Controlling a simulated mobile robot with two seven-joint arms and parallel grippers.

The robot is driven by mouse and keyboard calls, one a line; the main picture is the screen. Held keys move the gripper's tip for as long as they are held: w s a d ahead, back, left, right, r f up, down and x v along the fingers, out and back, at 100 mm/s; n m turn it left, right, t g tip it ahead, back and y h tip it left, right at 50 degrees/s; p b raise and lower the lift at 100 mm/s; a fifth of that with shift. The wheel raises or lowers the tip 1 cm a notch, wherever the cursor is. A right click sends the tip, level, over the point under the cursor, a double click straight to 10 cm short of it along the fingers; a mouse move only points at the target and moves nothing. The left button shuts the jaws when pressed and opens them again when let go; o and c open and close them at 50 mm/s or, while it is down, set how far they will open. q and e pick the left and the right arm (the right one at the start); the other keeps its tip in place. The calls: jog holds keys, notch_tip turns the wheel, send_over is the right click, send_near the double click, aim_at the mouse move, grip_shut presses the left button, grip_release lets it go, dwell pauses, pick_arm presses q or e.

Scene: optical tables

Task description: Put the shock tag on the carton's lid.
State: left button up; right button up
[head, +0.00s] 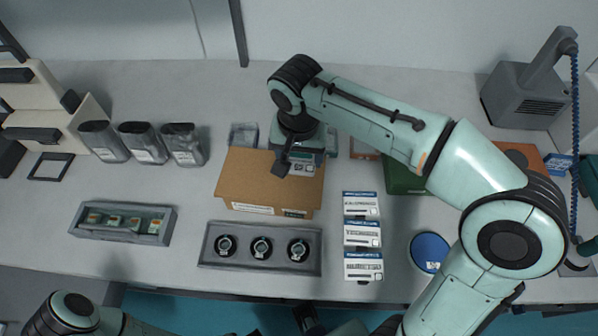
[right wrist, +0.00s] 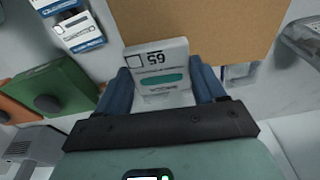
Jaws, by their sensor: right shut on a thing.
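The carton (head: 250,178) is a brown box with a flat lid, at the middle of the table in the head view. Its lid (right wrist: 200,22) fills the top of the right wrist view. My right gripper (right wrist: 158,88) is shut on the shock tag (right wrist: 158,62), a pale tag with a teal strip and printed digits. The tag's outer end overlaps the carton's edge in the right wrist view; I cannot tell whether it touches. In the head view my right gripper (head: 301,165) is by the carton's far right part.
A grey tray with several round dials (head: 212,259) lies in front of the carton. Labelled boxes (head: 362,236) and a blue disc (head: 430,252) are to the right. A green box (head: 402,182) stands behind them. Grey bins (head: 142,143) and another tray (head: 122,235) are left.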

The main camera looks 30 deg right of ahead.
aim_at(300, 179)
jog(key=shift+f+b, duration=0.45)
jog(key=shift+f, duration=2.5)
jog(key=shift+f, duration=0.1)
jog(key=shift+f, duration=0.15)
jog(key=o, duration=1)
jog(key=shift+r, duration=0.6)
jog(key=r, duration=0.3)
jog(key=s+r+p, duration=0.1)
jog(key=r, duration=0.3)
jog(key=a+r+p, duration=0.1)
jog(key=r, duration=0.3)
jog(key=shift+s+r, duration=0.15)
jog(key=shift+s, duration=0.05)
